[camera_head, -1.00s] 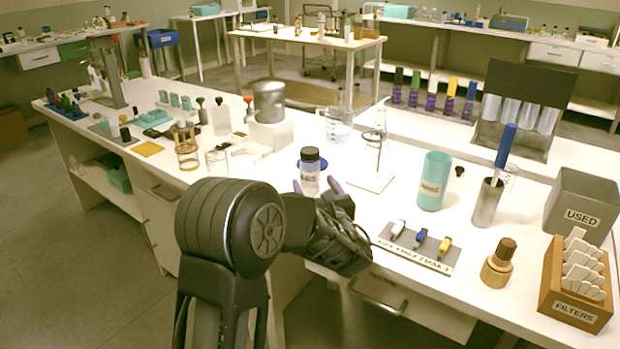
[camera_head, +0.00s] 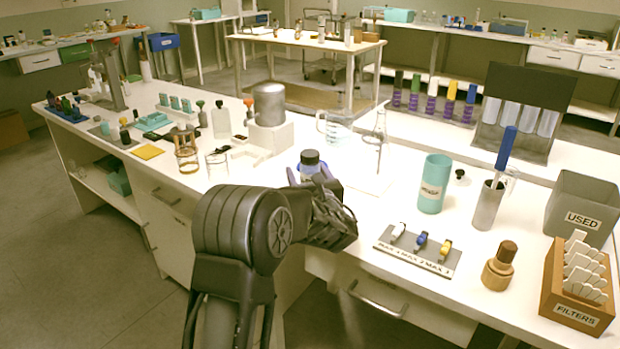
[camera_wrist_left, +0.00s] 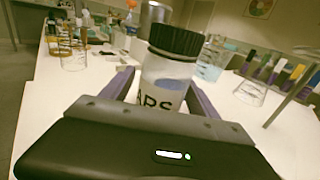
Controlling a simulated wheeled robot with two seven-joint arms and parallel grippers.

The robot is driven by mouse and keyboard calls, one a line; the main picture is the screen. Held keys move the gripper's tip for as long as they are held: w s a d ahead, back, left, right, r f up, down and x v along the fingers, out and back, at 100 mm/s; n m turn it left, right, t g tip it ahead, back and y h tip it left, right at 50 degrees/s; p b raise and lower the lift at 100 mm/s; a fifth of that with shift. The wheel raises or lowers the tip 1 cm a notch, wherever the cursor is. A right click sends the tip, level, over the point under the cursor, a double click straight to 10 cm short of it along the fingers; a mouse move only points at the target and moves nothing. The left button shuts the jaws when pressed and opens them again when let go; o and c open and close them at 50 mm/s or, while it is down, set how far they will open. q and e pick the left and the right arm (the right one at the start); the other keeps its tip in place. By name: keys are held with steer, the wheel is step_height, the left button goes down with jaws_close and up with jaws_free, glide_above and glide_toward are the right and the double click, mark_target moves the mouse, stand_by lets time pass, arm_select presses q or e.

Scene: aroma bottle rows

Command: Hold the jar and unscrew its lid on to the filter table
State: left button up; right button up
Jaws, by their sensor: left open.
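The jar (camera_head: 308,168) is clear with a black lid (camera_head: 309,157) and stands upright on the white bench. In the left wrist view the jar (camera_wrist_left: 164,92) shows black letters on its label, and its ribbed black lid (camera_wrist_left: 176,41) is on it. My left gripper (camera_head: 309,180) is open at the jar, with its fingers reaching along both sides of it. In the left wrist view the jar is between the two purple-grey fingers of my left gripper (camera_wrist_left: 160,92); contact cannot be told. My right gripper is in neither view.
A round blue pad lies just behind the jar, largely hidden. Glass beakers (camera_head: 217,165), a flask on a stand (camera_head: 377,145) and a teal cup (camera_head: 433,185) stand nearby. A tag plate (camera_head: 415,252) lies to the right; a filters box (camera_head: 575,290) is far right.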

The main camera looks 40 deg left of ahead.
arm_select(q)
steer(key=shift+c, duration=0.4)
steer(key=c, duration=1.4)
